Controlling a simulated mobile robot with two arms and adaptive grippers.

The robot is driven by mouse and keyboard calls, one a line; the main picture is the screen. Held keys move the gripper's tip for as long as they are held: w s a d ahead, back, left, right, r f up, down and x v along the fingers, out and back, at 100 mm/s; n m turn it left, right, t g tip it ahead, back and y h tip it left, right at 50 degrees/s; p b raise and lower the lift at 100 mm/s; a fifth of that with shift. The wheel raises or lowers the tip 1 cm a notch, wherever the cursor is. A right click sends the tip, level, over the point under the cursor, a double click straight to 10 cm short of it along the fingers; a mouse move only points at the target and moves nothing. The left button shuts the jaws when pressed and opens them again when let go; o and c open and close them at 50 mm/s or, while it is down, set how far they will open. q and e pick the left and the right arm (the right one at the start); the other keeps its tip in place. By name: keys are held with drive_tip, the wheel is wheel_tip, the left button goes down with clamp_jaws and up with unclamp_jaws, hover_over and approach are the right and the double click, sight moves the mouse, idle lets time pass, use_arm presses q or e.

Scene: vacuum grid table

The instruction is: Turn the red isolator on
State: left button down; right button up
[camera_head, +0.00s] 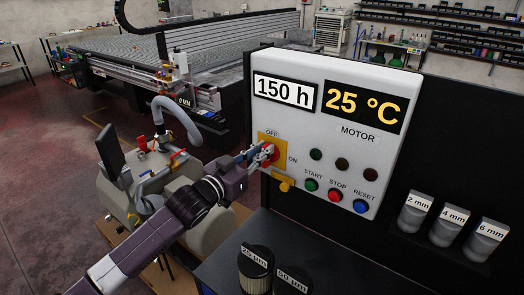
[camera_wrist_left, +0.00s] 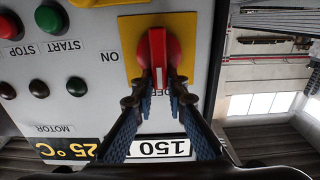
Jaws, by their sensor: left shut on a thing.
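The red isolator (camera_head: 270,150) sits on a yellow plate (camera_head: 264,138) at the left side of the white control panel (camera_head: 330,75). OFF is printed above it and ON to its right in the head view. In the upside-down left wrist view, the red handle (camera_wrist_left: 158,48) stands vertical, in line with the partly hidden OFF label. My left gripper (camera_head: 261,154) reaches it from the left. Its two fingers (camera_wrist_left: 159,82) are shut on the handle from both sides. My right gripper is not in view.
A yellow latch (camera_head: 286,185) is just below the isolator. A pump unit with a grey hose (camera_head: 175,115) is left of the panel. Labelled containers (camera_head: 450,227) stand at the right.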

sight(277, 157)
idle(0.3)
use_arm(q)
drive_tip(key=m, duration=0.3)
drive_tip(key=d+m, duration=0.1)
drive_tip(key=m, duration=0.2)
drive_tip(key=s+f+m, duration=0.1)
drive_tip(key=m, duration=0.2)
drive_tip(key=shift+d+p, duration=0.3)
drive_tip(key=shift+p, duration=0.05)
drive_tip(key=m, duration=0.4)
drive_tip(key=shift+s+d+f+m, duration=0.25)
drive_tip(key=shift+f+m, duration=0.4)
drive_tip(key=shift+m, duration=0.75)
drive_tip(key=shift+f+m, duration=0.2)
drive_tip(key=shift+m, duration=0.8)
drive_tip(key=shift+f, duration=0.1)
drive_tip(key=c, duration=1.9)
unclamp_jaws()
drive_tip(key=shift+d, duration=0.1)
drive_tip(key=shift+c, duration=0.2)
